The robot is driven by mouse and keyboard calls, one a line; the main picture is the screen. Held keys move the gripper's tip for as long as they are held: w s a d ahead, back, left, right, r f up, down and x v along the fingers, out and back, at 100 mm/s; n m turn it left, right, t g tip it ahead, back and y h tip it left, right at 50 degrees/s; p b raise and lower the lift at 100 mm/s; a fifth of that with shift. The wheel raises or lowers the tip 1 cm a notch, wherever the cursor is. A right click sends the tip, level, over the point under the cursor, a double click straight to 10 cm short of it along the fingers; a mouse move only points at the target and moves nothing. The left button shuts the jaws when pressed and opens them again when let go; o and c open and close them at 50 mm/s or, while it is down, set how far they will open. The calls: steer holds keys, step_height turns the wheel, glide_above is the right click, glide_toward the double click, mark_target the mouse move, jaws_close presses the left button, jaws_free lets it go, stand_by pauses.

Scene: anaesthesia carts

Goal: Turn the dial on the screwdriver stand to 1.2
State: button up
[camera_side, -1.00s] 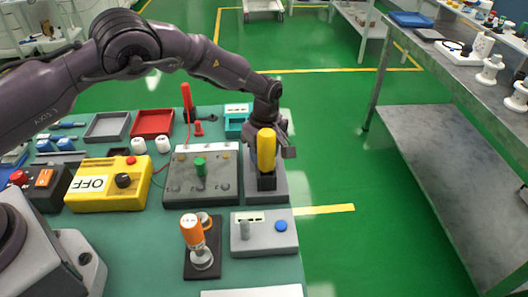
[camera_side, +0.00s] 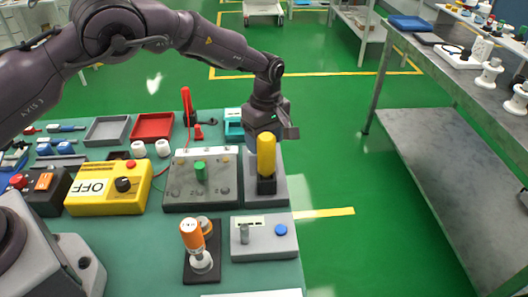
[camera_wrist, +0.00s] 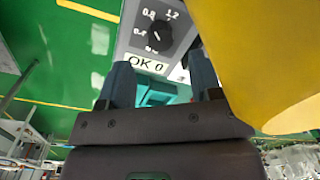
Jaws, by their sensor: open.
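The grey screwdriver stand (camera_side: 279,190) is at the right edge of the green bench, with a yellow-handled screwdriver (camera_side: 266,152) upright in it. In the wrist view the stand's panel (camera_wrist: 130,38) carries a black dial (camera_wrist: 160,37) among printed marks, including 0.8 and 1.2, and a label reading OK 0. I cannot read the dial's pointer surely. My gripper (camera_wrist: 161,68) is open and empty; its two fingers lie apart, below the dial in that view. In the side view the yellow handle partly hides my gripper and the dial is hidden.
The yellow handle (camera_wrist: 265,50) fills the right of the wrist view, close beside my finger. A grey box with lamps and a green knob (camera_side: 200,180) stands left of the stand. A grey box with a blue button (camera_side: 265,240) is in front. Green floor lies to the right.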

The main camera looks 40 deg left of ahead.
step_height(320, 180, up, 8)
steer(key=shift+w+f, duration=0.15)
steer(key=shift+f, duration=0.1)
steer(key=f+m, duration=1.1)
steer(key=f, duration=0.2)
steer(key=shift+s+a+m+t+h, duration=0.1)
steer(key=shift+s+m+t+h, duration=0.2)
steer(key=shift+m+t+h, duration=0.1)
stand_by(0.3)
steer(key=c, duration=0.9)
